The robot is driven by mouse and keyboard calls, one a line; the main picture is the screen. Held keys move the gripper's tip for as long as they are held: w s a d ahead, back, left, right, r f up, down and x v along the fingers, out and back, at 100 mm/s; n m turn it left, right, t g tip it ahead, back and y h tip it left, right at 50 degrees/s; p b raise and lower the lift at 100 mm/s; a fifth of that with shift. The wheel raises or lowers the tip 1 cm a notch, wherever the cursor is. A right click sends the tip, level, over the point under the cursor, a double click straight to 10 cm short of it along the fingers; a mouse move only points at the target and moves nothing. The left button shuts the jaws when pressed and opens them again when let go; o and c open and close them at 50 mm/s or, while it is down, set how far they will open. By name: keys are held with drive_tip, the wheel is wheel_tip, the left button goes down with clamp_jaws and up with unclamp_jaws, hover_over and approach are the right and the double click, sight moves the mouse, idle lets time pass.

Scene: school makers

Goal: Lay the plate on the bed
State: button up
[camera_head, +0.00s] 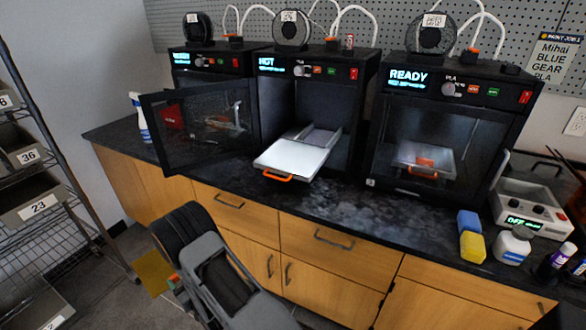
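A pale plate (293,157) with an orange handle on its front edge juts out of the open middle printer (312,75), whose display reads HOT. Its front part hangs forward over the counter. A grey surface, apparently the bed (318,137), shows behind it inside the chamber. I cannot tell how far the plate rests on it. Nothing grips the plate's handle. My arm shows at the bottom, in front of the drawers and well below the plate. Its fingertips cannot be made out.
The middle printer's dark door (200,122) stands open to the left, across the left printer. The right printer (440,115) reads READY and is closed, with an orange-handled plate inside. Sponges (471,237) and bottles stand at the counter's right. A bin rack (40,190) is at left.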

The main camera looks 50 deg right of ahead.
drive_tip(key=w+d+r+m+g+h, duration=0.1)
drive_tip(key=d+r+m+h, duration=0.3)
drive_tip(key=d+r, duration=0.55)
drive_tip(key=w+d+r+m+g+h, duration=0.15)
drive_tip(key=d+r+h, duration=0.45)
drive_tip(key=r, duration=0.7)
drive_tip(key=s+d+r+m+g+h, duration=0.7)
drive_tip(key=s+d+r+m+g, duration=0.35)
drive_tip(key=s+d+r, duration=0.65)
drive_tip(key=w+d+f+b, duration=0.2)
drive_tip(key=w+d+f, duration=0.1)
drive_tip(key=f, duration=0.4)
drive_tip(key=w+d+f+b, duration=0.2)
drive_tip(key=w+d+f, duration=0.2)
drive_tip(key=w+f, duration=0.2)
drive_tip(key=shift+w+f+n, duration=0.15)
drive_tip(key=shift+f+n, duration=0.25)
drive_tip(key=shift+f, duration=0.25)
drive_tip(key=shift+b, duration=0.3)
